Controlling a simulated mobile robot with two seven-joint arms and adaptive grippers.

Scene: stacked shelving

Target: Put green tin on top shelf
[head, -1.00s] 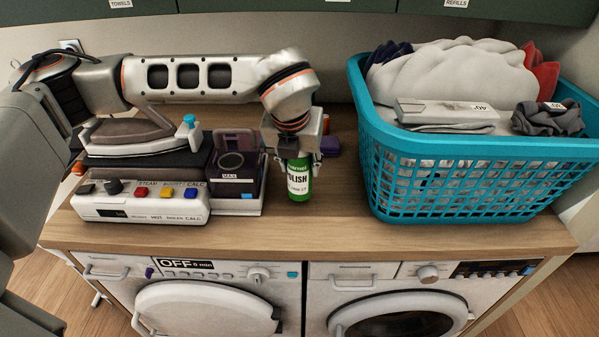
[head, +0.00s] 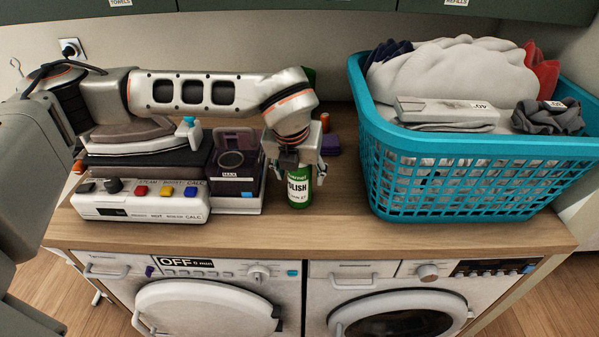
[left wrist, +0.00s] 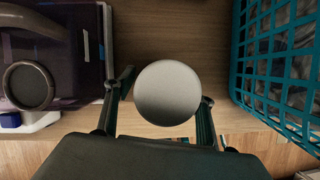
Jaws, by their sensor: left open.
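The green tin (head: 299,191) stands upright on the wooden counter, its white label reading "LISH" in the head view. Its upper part is hidden behind my left gripper (head: 301,172). In the left wrist view its round grey lid (left wrist: 167,93) lies between the two fingers of the left gripper (left wrist: 166,88). The fingers are open, one on each side of the tin; a small gap shows on the left, and the right finger is very close to the lid. My right gripper is not in view. No top shelf can be made out for certain.
A teal laundry basket (head: 470,171) stands to the right of the tin. The steam iron station (head: 140,203) and a purple-topped container (head: 238,175) stand to the left. Small purple (head: 331,145) and orange (head: 325,122) items lie behind. Dark green cabinets (head: 290,5) hang above. The counter front is clear.

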